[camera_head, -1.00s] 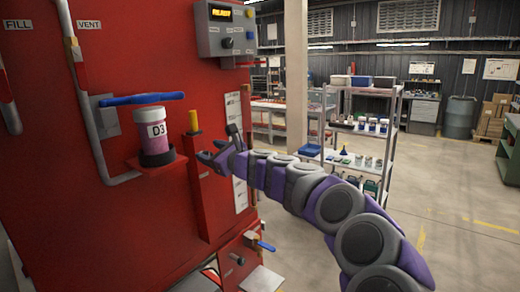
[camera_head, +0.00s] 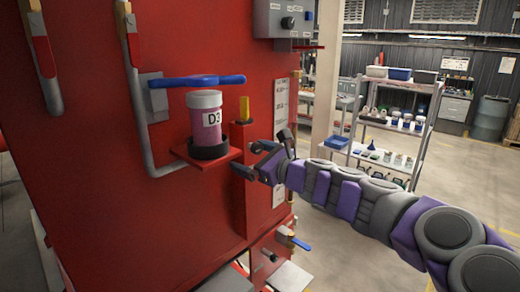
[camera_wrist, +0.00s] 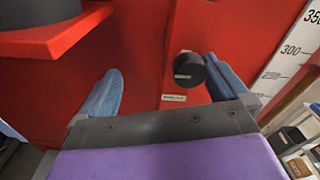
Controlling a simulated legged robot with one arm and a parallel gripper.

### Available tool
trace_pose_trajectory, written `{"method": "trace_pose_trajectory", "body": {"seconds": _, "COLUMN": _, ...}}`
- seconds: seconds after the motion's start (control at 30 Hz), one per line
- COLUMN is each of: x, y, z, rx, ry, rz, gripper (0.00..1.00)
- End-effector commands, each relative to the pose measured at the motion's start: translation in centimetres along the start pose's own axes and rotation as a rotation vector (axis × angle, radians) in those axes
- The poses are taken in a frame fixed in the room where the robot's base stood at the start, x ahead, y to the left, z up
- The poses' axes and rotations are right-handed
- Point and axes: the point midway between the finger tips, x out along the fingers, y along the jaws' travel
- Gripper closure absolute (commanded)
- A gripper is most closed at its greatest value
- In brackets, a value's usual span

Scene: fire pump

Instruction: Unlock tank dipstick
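The dipstick's yellow handle (camera_head: 245,109) stands upright on top of a narrow red post (camera_head: 239,190) on the side of the red tank (camera_head: 100,170). In the wrist view a black knob (camera_wrist: 187,68) sticks out of a red face, above a small label (camera_wrist: 174,98). My gripper (camera_head: 254,159) is beside the post, just right of and below the yellow handle. In the wrist view its two blue fingers (camera_wrist: 161,66) are spread wide. The knob lies between them, close to the right finger. It does not look gripped.
A red shelf (camera_head: 212,156) left of the post holds a D3 jar (camera_head: 205,122) under a blue lever (camera_head: 198,81). A white level scale (camera_head: 280,105) is behind my gripper. A blue-handled valve (camera_head: 298,241) is below.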

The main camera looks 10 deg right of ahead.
Motion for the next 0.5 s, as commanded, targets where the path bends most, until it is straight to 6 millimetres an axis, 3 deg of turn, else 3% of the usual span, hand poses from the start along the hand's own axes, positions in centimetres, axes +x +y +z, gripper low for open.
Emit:
{"method": "trace_pose_trajectory", "body": {"seconds": 0.17, "x": -1.5, "y": -0.1, "z": -0.6, "rx": 0.006, "ry": -0.002, "rz": 0.014, "gripper": 0.25}}
{"method": "trace_pose_trajectory", "body": {"seconds": 0.27, "x": -2.3, "y": -0.4, "z": -0.7, "rx": 0.008, "ry": -0.002, "rz": 0.01, "gripper": 0.33}}
{"method": "trace_pose_trajectory", "body": {"seconds": 0.3, "x": -2.5, "y": -0.5, "z": -0.7, "rx": 0.008, "ry": -0.002, "rz": 0.009, "gripper": 0.4}}
{"method": "trace_pose_trajectory", "body": {"seconds": 0.5, "x": -3.5, "y": -1.3, "z": -1.3, "rx": 0.012, "ry": 0.003, "rz": 0.001, "gripper": 0.4}}
